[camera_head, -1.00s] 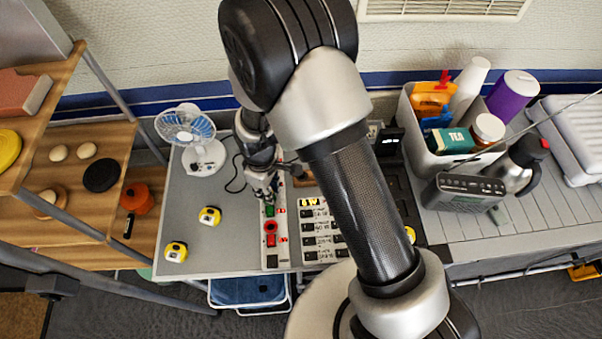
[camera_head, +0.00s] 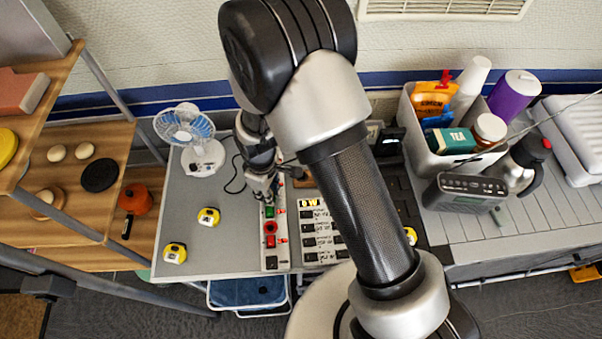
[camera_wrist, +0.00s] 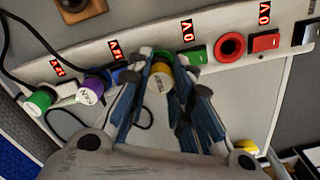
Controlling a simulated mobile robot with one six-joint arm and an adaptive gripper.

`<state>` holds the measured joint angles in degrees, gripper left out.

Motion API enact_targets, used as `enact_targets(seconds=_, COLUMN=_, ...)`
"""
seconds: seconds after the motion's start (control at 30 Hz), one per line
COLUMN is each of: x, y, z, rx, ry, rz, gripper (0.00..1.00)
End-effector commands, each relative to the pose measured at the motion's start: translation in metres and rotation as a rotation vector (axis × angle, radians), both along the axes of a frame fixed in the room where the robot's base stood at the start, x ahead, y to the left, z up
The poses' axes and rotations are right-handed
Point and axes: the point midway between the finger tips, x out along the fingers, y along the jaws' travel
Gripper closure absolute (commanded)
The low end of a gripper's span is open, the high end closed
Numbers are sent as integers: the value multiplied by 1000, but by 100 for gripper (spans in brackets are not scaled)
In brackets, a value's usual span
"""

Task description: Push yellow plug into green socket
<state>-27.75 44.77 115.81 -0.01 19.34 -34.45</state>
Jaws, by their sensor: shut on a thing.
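My gripper (camera_wrist: 163,82) is shut on the yellow plug (camera_wrist: 161,80), whose body shows between the two blue-grey fingers in the wrist view. A green socket (camera_wrist: 163,57) shows just past the plug's far end, on the light panel strip. The plug points at it and looks close to or against it; how far in it sits is hidden by the plug and fingers. In the head view my gripper (camera_head: 265,192) is at the upper end of the strip, and the plug cannot be made out there.
Beside the socket are a green square button (camera_wrist: 196,57), a red round button (camera_wrist: 230,45) and a red switch (camera_wrist: 264,42). On the other side are a purple plug (camera_wrist: 92,91) and a green plug (camera_wrist: 42,101) with dark cables. A fan (camera_head: 185,130) stands left.

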Motion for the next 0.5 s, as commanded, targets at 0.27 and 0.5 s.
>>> enact_targets(seconds=0.27, x=0, y=0, z=-6, rx=0, ry=-1, rz=0, gripper=100)
enact_targets(seconds=0.5, x=1, y=0, z=-6, rx=0, ry=-1, rz=0, gripper=100)
